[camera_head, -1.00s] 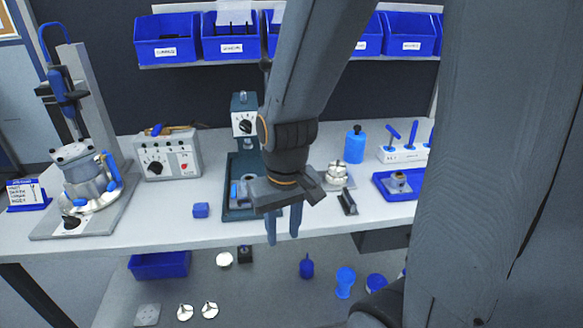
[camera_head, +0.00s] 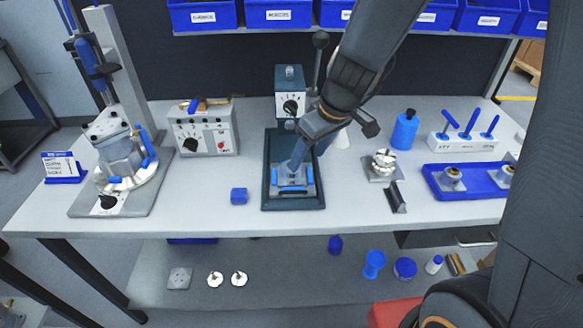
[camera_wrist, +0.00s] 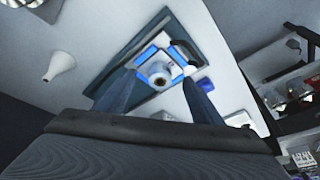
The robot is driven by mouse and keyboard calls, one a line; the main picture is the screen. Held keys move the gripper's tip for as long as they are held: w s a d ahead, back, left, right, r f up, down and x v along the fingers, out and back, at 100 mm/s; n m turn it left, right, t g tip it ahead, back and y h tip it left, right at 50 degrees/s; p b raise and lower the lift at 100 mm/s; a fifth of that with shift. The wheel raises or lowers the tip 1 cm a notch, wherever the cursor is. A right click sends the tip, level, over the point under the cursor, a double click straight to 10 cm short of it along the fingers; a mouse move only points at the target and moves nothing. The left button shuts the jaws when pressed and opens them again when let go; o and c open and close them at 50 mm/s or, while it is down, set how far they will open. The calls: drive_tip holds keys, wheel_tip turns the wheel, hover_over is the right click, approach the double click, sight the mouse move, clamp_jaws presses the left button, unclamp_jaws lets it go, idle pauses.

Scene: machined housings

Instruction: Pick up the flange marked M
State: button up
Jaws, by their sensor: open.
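No letter M can be read on any part. My gripper (camera_head: 298,163) reaches down over the dark press base (camera_head: 268,203), fingers apart and empty. A stacked metal part (camera_head: 384,160) sits on a square plate to the right. Two flange-like parts (camera_head: 452,177) (camera_head: 505,174) sit in the blue tray (camera_head: 470,192).
The press head (camera_head: 290,102) with its lever stands just behind my gripper. Two silver discs with stems (camera_head: 216,278) (camera_head: 239,278) lie on the lower shelf. The front table edge is mostly clear.

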drive_tip(key=shift+w+a+f+n, duration=0.25)
drive_tip(key=shift+w+a+n, duration=0.1)
drive_tip(key=shift+w+a, duration=0.25)
drive_tip(key=shift+w+a+f+n, duration=0.25)
drive_tip(key=shift+w+a+n, duration=0.1)
drive_tip(key=shift+w+a, duration=0.25)
drive_tip(key=shift+x, duration=3.05)
drive_tip(key=shift+t, duration=0.3)
clamp_jaws()
drive_tip(key=shift+r, duration=0.1)
